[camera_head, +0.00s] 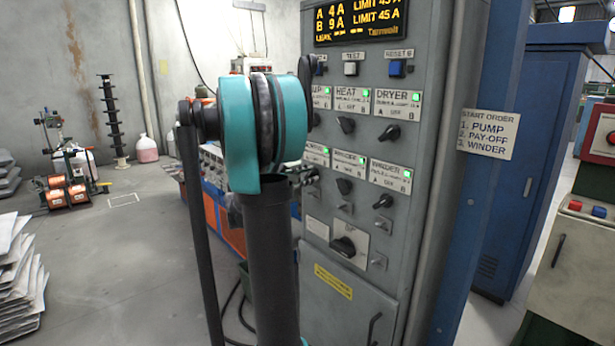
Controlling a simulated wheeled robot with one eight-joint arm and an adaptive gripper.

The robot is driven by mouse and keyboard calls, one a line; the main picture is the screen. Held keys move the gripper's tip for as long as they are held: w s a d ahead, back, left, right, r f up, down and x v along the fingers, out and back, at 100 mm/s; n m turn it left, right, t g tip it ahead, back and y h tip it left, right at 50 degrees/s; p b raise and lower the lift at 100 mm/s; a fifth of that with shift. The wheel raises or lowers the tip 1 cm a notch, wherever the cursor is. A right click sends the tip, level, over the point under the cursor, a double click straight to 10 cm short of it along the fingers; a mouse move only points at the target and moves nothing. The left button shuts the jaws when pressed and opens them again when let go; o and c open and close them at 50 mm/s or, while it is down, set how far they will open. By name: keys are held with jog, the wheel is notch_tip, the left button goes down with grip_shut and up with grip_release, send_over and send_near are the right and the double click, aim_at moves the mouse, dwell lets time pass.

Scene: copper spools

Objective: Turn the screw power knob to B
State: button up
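A grey control cabinet (380,180) stands in front of me with two rows of dark rotary knobs under white labels. The upper row shows a partly hidden label ending in "UP", then a heat knob (346,125) and a dryer knob (389,133). The lower row has a left knob (312,176), a middle knob (344,186) and a right knob (383,201); their labels are blurred. I cannot read "screw" on any label, so I cannot tell which knob it is. My teal and black arm covers the panel's left edge. My gripper is not distinguishable.
Above the knobs are an amber display (360,20) and a blue button (397,68). Below is a larger rotary switch (344,246). A start-order sign (487,134) hangs to the right. Stacked sheets (20,270) lie at left; the floor beside them is open.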

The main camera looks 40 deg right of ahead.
jog(key=shift+o, duration=0.4)
jog(key=a, duration=1.2)
jog(key=shift+s, duration=0.45)
jog(key=s+a+f+m+t+y, duration=0.1)
jog(key=s+a+f+m+y, duration=0.2)
jog(key=f, duration=0.5)
jog(key=s+a+f+m+y, duration=0.1)
jog(key=s+a+f+y, duration=0.35)
jog(key=f, duration=0.45)
jog(key=s+a+f+m+y, duration=0.2)
jog(key=s+a+f+y, duration=0.1)
jog(key=a, duration=0.3)
jog(key=s+a+f+m+t+y, duration=0.1)
jog(key=s+a+f+m+y, duration=0.1)
jog(key=s+a+f+y, duration=0.1)
jog(key=s+a+f+m+y, duration=0.1)
jog(key=s+a+f+y, duration=0.2)
jog(key=a, duration=0.6)
notch_tip(320, 180, down, 3)
jog(key=shift+s+r+m+t+y, duration=0.1)
jog(key=shift+s+m+t+y, duration=0.25)
jog(key=shift+y, duration=0.4)
